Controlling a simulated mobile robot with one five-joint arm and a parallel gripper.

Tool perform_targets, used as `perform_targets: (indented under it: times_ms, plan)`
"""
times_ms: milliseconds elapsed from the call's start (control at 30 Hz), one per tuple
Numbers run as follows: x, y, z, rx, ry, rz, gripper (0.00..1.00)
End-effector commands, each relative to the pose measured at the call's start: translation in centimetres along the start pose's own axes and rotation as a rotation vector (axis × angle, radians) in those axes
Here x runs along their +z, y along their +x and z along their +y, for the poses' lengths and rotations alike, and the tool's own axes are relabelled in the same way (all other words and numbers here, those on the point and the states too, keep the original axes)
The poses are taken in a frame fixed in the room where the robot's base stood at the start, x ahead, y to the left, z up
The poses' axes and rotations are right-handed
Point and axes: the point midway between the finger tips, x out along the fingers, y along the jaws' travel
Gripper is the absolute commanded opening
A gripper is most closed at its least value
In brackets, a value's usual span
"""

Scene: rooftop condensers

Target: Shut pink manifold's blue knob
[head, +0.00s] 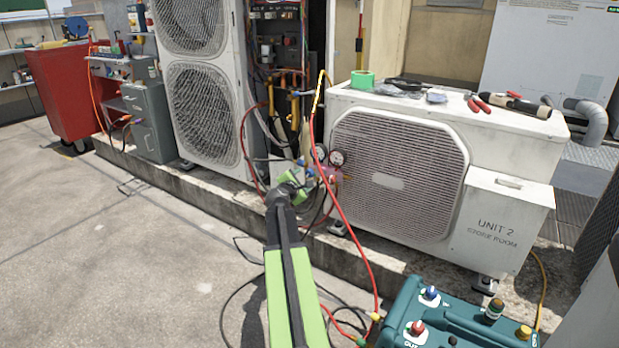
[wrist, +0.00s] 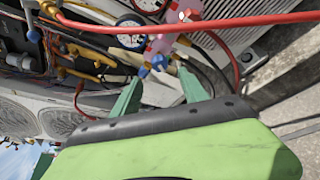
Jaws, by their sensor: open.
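The pink manifold (wrist: 158,46) with its round gauges shows beyond my gripper in the wrist view. It also shows small in the head view (head: 331,174), beside the gauges. The blue knob (wrist: 160,63) faces my gripper, just beyond its fingertips and roughly centred between them. My gripper (wrist: 161,76) is open, with one green finger on each side of the knob's line and nothing held. I cannot tell whether a finger touches the knob. In the head view my gripper (head: 302,180) is at the manifold, and the blue knob is not clear there.
A red hose (wrist: 225,27) crosses in front of the manifold. A white condenser unit (head: 398,180) stands right of it, with tools on top. A tall condenser (head: 200,90) with exposed wiring stands left. A teal case (head: 455,318) with coloured knobs is at the lower right.

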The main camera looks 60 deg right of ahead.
Motion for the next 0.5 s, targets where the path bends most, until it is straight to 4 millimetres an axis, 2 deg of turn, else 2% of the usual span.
perform_targets:
  times_ms: [33,200,333,500]
  plan:
    - [-0.3,1.9,-0.1,-0.001,0.001,-0.001,0.52]
    - [-0.2,6.1,-0.1,0.0,0.001,-0.001,0.52]
    - [-0.1,8.5,-0.1,-0.001,0.0,-0.001,0.52]
    - [-0.1,10.2,0.0,0.0,0.001,0.0,0.52]
